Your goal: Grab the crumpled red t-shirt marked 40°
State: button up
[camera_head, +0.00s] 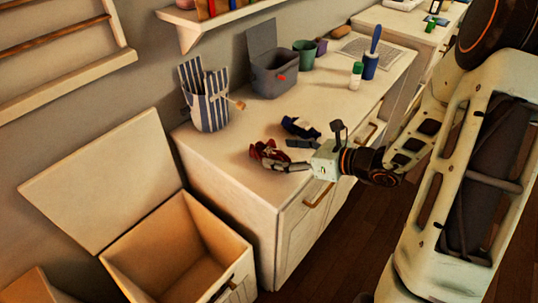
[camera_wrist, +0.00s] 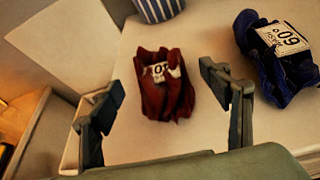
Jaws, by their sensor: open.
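A crumpled dark red t-shirt (camera_wrist: 165,98) lies on the pale cabinet top in the wrist view. Its white label is partly folded, and I cannot read the whole number. In the wrist view my gripper (camera_wrist: 165,105) is open, with one finger on each side of the red shirt and a gap to both. In the head view the red shirt (camera_head: 265,152) lies near the cabinet's left end, by my gripper (camera_head: 297,156). I cannot tell how high the fingers are above the top.
A dark blue crumpled garment (camera_wrist: 275,55) marked 60° lies to the right. A striped bag (camera_head: 207,98), a grey box (camera_head: 275,72), a green cup (camera_head: 304,54) and bottles (camera_head: 370,62) stand behind. An open wooden bin (camera_head: 178,250) is at the lower left.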

aim_at(266, 150)
jog(key=shift+x, duration=3.05)
jog(key=shift+d, duration=0.1)
jog(key=c, duration=1.3)
jog(key=shift+r, duration=0.1)
